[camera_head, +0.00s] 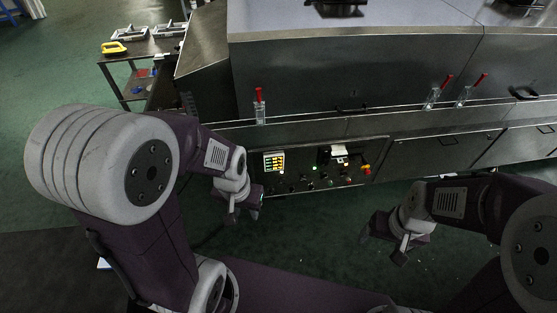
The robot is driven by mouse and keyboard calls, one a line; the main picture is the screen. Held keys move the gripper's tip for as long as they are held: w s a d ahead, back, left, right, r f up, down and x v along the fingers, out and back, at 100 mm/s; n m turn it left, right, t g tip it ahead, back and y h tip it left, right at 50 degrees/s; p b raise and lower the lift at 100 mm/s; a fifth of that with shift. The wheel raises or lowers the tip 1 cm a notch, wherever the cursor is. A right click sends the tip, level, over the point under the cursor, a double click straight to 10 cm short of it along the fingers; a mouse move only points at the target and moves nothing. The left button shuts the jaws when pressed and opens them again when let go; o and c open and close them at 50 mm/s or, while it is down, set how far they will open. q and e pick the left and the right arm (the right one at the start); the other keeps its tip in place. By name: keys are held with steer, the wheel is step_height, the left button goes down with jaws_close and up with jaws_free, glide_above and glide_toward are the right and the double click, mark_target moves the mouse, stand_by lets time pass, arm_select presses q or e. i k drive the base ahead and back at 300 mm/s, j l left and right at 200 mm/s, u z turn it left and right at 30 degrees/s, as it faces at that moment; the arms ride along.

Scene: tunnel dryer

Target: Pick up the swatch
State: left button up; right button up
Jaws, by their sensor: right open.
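I cannot make out the swatch for certain. A small white piece (339,150) lies at the top of the control panel (318,178) on the dryer front. Another small white patch (104,263) shows low at the left, partly behind my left arm. My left gripper (246,207) hangs in front of the panel's left end, pointing down. Its fingers are too small and dark to tell their opening. My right gripper (385,240) is over the floor, right of and nearer than the panel. It is open, with nothing seen in it.
The steel dryer (300,75) spans the back, with red-handled levers (259,105) along its front ledge. A side table (130,46) at the upper left holds trays and a yellow tool (114,48). Green floor (320,235) is free between my arms.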

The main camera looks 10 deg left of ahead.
mark_target(103, 266)
steer(key=u, duration=2.7)
